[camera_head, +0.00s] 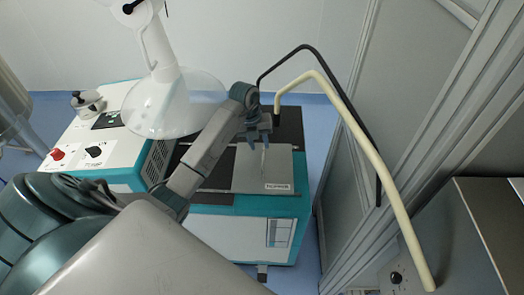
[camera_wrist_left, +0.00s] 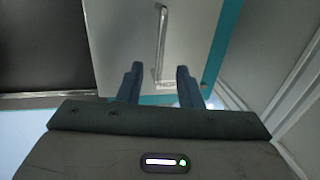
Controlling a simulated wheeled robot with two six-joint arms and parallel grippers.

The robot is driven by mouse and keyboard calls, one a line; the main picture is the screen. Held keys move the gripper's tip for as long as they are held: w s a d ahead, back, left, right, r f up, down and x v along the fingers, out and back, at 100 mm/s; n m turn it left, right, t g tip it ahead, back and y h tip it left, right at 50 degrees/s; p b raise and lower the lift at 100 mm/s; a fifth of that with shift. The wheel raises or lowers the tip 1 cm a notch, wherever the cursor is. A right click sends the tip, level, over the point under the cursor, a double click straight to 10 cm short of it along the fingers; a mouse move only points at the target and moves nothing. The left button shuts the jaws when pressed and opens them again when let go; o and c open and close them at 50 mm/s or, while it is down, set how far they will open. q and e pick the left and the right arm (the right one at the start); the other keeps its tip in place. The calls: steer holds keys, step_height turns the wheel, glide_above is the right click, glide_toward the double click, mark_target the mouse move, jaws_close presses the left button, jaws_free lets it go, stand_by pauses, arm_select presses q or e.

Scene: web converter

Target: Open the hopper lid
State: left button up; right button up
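The hopper lid (camera_head: 281,164) is a flat grey plate labelled HOPPER on top of the teal and white machine; it lies flat and looks closed. A thin metal bar handle (camera_head: 263,161) runs along it. My left gripper (camera_head: 260,141) is above the lid at the handle's far end, fingers pointing down. In the left wrist view the lid (camera_wrist_left: 118,42) fills the upper middle, and the handle (camera_wrist_left: 162,38) lines up with the gap between the two open, empty fingers (camera_wrist_left: 159,84). I cannot tell how far the fingertips are above it. My right gripper is not in view.
A control panel (camera_head: 66,168) with a red button and a black knob is at the left of the machine. A white funnel-shaped part (camera_head: 176,104) hangs close to my left arm. Black and cream bent tubes (camera_head: 352,124) and a metal-framed wall (camera_head: 362,215) stand at the right.

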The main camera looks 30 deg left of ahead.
mark_target(263, 157)
arm_select(q)
steer(key=f, duration=0.3)
steer(key=d+f+p, duration=0.1)
steer(key=f, duration=0.1)
steer(key=shift+w+f, duration=0.25)
steer(key=shift+f, duration=0.05)
jaws_close()
